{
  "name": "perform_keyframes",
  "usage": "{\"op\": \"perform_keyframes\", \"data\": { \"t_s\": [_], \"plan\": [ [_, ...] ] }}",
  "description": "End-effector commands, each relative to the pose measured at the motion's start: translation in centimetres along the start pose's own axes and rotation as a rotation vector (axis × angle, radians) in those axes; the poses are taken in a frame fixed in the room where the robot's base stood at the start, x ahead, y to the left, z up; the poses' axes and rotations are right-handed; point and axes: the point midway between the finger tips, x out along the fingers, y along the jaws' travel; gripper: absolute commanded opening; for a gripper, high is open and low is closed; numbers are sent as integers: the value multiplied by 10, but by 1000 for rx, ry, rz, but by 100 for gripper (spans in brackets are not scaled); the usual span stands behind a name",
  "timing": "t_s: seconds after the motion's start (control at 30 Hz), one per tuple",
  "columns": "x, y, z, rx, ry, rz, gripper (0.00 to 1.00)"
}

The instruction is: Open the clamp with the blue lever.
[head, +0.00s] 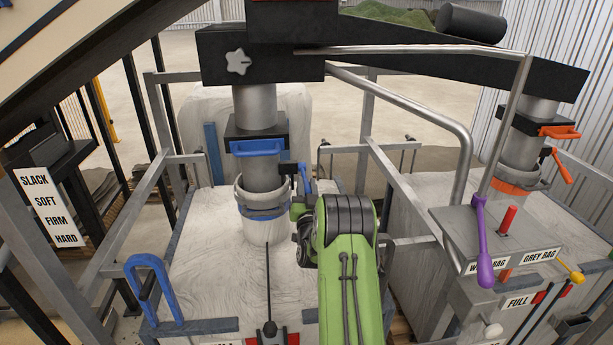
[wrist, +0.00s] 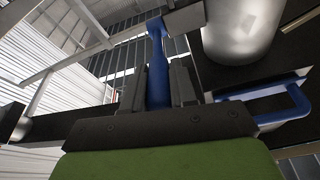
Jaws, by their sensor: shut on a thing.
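The clamp (head: 262,194) is a grey ring around the left metal spout, above a pale bag neck with a blue band. Its blue lever (head: 303,171) stands at the ring's right side, with its upper end showing above my gripper. My gripper (wrist: 157,88) is shut on the blue lever, which also shows in the wrist view (wrist: 156,55) running up between the two dark fingers. In the head view my green arm reaches up from the bottom, and its wrist hides much of the fingers and the lever's lower part.
A blue handle (head: 257,147) juts from the black block above the clamp. A second spout with an orange lever (head: 562,167) stands at the right. A purple lever (head: 483,245) and a red knob (head: 508,220) sit on a grey panel. Metal rails surround both bags.

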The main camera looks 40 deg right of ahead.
Motion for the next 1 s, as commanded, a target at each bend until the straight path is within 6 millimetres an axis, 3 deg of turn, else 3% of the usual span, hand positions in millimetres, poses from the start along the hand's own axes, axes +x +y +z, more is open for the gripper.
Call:
{"op": "perform_keyframes", "data": {
  "t_s": [0.03,0.23,1.0],
  "plan": [
    [5,-3,-18,-2,-36,9,0],
    [12,-7,-35,-10,-189,39,0],
    [47,-16,-74,-41,-768,150,0]
  ]
}}
